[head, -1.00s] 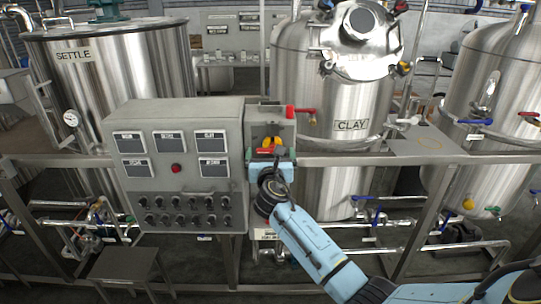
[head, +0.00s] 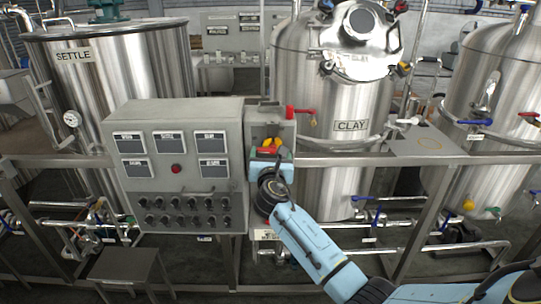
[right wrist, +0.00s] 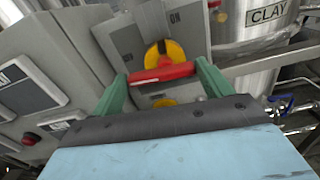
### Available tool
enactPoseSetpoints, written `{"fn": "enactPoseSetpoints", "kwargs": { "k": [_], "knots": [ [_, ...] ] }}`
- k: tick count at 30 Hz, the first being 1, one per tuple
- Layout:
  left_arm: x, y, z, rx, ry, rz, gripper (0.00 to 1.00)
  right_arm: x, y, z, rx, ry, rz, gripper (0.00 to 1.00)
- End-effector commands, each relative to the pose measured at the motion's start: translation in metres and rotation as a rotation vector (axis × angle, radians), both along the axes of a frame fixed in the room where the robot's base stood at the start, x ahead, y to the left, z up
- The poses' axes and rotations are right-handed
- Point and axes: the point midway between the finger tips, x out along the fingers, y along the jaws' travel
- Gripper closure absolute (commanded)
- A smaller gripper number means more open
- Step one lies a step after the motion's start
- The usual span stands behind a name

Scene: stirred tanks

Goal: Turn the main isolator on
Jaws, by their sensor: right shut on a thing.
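The main isolator is a grey box (head: 284,126) on the right side of the control panel. It has a red handle (right wrist: 165,74) on a yellow disc (right wrist: 163,52). In the right wrist view the handle lies nearly level across the disc, and an ON label (right wrist: 175,18) shows above right of it. Another label to the left is too small to read. My right gripper (head: 269,156) is at the isolator's front. Its green fingers (right wrist: 160,73) are at the two ends of the red handle, shut on it. My left gripper is not in view.
The grey control panel (head: 150,190), with rows of black knobs and a red button (head: 177,169), stands just left. A red-handled valve (head: 300,111) sticks out right of the isolator, before the CLAY tank (head: 340,160). A metal rail (head: 350,160) runs behind my arm.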

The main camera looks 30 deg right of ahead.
Motion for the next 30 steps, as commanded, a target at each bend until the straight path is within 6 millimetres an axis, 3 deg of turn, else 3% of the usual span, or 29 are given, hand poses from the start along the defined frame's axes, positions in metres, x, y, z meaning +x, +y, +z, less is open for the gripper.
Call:
{"fn": "enactPoseSetpoints", "kwargs": {
  "k": [30],
  "knots": [
    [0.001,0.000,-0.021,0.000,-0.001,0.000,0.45,-0.003,-0.004,0.002,0.784,-0.478,-0.001,0.45]
  ]
}}
